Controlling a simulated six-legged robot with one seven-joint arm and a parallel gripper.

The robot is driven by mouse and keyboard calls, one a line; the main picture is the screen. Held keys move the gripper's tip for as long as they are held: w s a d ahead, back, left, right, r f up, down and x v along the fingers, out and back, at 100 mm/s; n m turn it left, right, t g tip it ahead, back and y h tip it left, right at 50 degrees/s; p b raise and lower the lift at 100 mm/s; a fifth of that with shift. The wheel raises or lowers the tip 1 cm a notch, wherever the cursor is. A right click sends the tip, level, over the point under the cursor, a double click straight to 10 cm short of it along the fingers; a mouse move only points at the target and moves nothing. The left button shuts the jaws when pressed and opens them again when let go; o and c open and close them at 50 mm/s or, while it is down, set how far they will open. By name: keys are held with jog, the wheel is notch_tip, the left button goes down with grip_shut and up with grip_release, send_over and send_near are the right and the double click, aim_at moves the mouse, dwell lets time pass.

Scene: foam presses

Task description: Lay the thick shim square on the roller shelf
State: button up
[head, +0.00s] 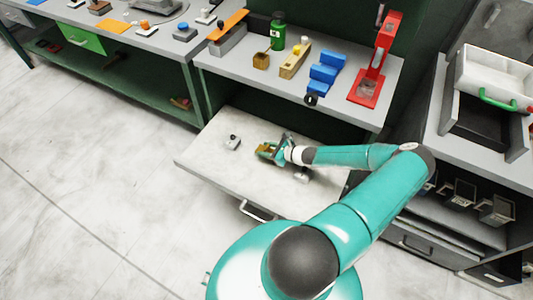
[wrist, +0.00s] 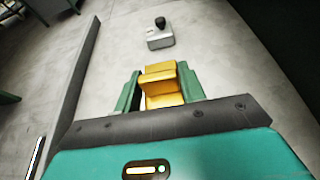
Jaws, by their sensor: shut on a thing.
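My gripper (head: 268,151) is low over the pale pull-out shelf (head: 205,157), which may be the roller shelf. Its green fingers, also in the wrist view (wrist: 160,76), are shut on a yellow stepped block (wrist: 162,85), probably the thick shim. The block lies between the fingers, its lower part hidden by the gripper body. It shows small and partly covered in the head view. I cannot tell whether its underside touches the shelf.
A small grey block with a black knob (head: 232,142) stands on the shelf left of my gripper; in the wrist view (wrist: 160,38) it is just beyond the fingers. The bench above holds a blue stepped block (head: 324,72) and a red press (head: 375,62).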

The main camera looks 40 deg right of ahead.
aim_at(266, 160)
jog(key=shift+w+f, duration=0.15)
jog(key=shift+f, duration=1.45)
jog(key=shift+f, duration=0.35)
jog(key=shift+f, duration=0.25)
jog(key=o, duration=1.1)
